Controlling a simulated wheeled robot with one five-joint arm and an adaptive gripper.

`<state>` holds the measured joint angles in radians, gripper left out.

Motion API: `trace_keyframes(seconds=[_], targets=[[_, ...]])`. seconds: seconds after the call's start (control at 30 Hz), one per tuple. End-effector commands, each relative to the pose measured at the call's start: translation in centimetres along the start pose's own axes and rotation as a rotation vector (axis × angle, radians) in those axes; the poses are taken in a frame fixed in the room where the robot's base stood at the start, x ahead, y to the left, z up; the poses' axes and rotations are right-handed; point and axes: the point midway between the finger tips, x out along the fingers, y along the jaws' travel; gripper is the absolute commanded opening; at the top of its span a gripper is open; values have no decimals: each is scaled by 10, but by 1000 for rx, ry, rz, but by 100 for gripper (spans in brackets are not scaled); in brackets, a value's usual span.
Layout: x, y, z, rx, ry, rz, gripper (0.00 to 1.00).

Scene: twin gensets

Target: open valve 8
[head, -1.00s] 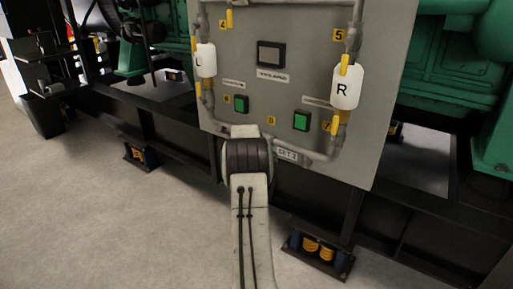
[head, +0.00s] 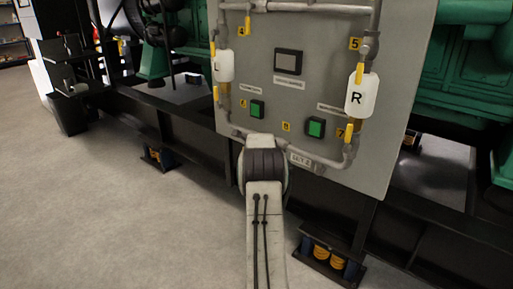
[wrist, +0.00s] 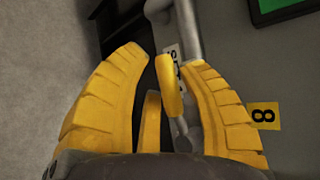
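The yellow tag of valve 8 (head: 286,126) is on the grey panel (head: 395,120) in the head view, just above the lower pipe. The tag also shows at the right of the wrist view (wrist: 264,115). A yellow valve lever (wrist: 170,86) stands in front of the pipe in the wrist view, between my yellow fingers and close to the right one. My gripper (wrist: 165,60) is open, its fingers spread around the lever. Another yellow strip (wrist: 151,122) lies between the fingers; I cannot tell what it is. My arm hides the gripper and lever in the head view.
A black frame rail (head: 190,135) runs below. Grey floor (head: 80,220) is clear at left.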

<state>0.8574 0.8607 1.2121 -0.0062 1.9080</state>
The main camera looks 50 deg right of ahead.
Motion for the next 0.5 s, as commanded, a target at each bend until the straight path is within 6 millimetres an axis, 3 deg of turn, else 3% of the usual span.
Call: trace_keyframes(seconds=[0.27, 0.5], targets=[[-6, -2, 0, 0, 0, -2, 35], [-31, -2, 0, 0, 0, -2, 35]])
